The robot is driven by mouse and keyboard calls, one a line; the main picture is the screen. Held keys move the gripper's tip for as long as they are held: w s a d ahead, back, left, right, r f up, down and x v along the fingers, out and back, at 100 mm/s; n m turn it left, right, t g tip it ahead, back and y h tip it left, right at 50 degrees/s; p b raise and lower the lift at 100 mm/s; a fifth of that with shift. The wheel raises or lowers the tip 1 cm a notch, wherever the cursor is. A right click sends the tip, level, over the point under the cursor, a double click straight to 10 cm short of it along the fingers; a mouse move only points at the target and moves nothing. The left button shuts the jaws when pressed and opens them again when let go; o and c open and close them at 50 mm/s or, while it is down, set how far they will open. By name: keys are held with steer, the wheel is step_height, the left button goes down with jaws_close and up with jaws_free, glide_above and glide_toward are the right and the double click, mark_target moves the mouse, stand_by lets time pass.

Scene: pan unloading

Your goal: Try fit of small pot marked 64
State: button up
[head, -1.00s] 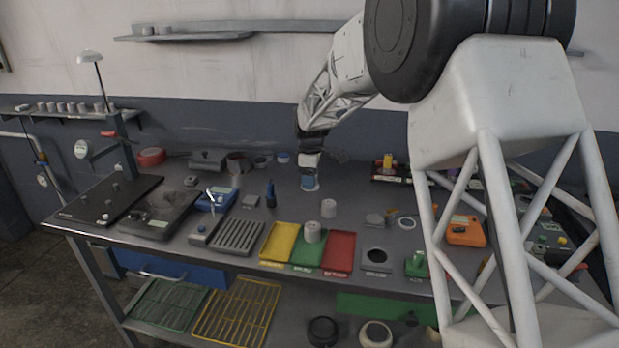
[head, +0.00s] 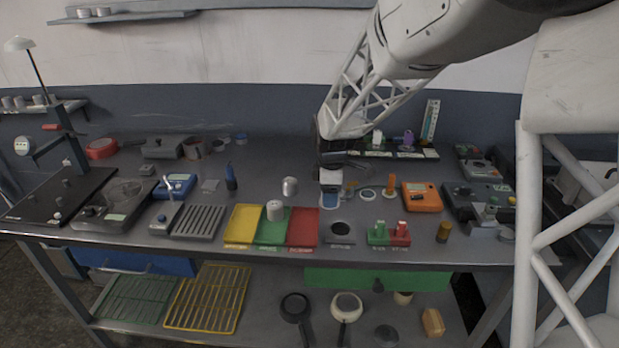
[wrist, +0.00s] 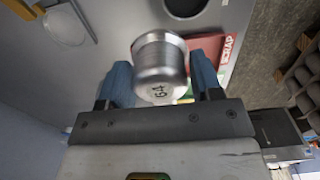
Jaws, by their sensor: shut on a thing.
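The small pot marked 64 (wrist: 160,62) is a brushed metal cylinder with its number facing the wrist camera. My gripper (wrist: 163,82) has its two blue fingers shut on it, one on each side. In the head view my gripper (head: 330,200) is low over the table, and I cannot make out the held pot there. The dark plate with a round hole (head: 341,230) lies in front of my gripper, toward the table's front edge. Part of its hole (wrist: 186,4) shows at the top of the wrist view, apart from the pot.
Yellow (head: 243,226), green (head: 268,238) and red (head: 303,228) trays lie left of the plate. One pot (head: 274,211) is on the green tray and another (head: 290,187) is behind the trays. A ring (head: 367,194) and an orange device (head: 422,196) are to the right.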

steer(key=s+d, duration=0.1)
steer(key=s, duration=0.1)
steer(key=s+d, duration=0.1)
steer(key=d, duration=0.1)
steer(key=shift+s+d+f, duration=0.2)
steer(key=shift+s+f, duration=0.2)
steer(key=shift+f, duration=0.35)
steer(key=shift+f, duration=1.8)
steer(key=shift+f, duration=0.35)
stand_by(0.9)
steer(key=o, duration=1)
steer(key=shift+o, duration=0.2)
steer(key=shift+r, duration=0.15)
step_height(320, 180, up, 8)
steer(key=shift+f, duration=0.2)
